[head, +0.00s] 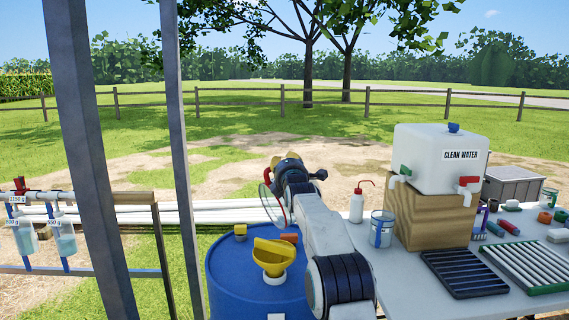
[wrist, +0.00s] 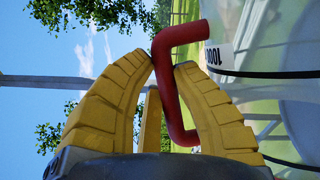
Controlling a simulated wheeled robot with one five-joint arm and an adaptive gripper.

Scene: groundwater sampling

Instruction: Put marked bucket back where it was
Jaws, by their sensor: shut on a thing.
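My gripper (wrist: 165,65) has yellow ribbed fingers, closed on a red bent handle (wrist: 180,115) in the wrist view. A white tag (wrist: 219,57) starting "100" is beside the handle, its remaining text unreadable. A clear bucket (wrist: 298,75) with a dark wire shows at the right of the wrist view; I cannot tell if this is the marked bucket. In the head view my gripper (head: 284,160) is raised behind the blue barrel, and the red handle (head: 267,174) shows at its left. My arm hides much of the bucket there.
A rack pipe (head: 110,197) at left bears two clear hanging containers (head: 24,240) (head: 65,241) with weight tags. Grey posts (head: 90,150) stand between rack and arm. The blue barrel (head: 235,280) carries a yellow funnel (head: 273,256). The table (head: 410,285) at right is crowded.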

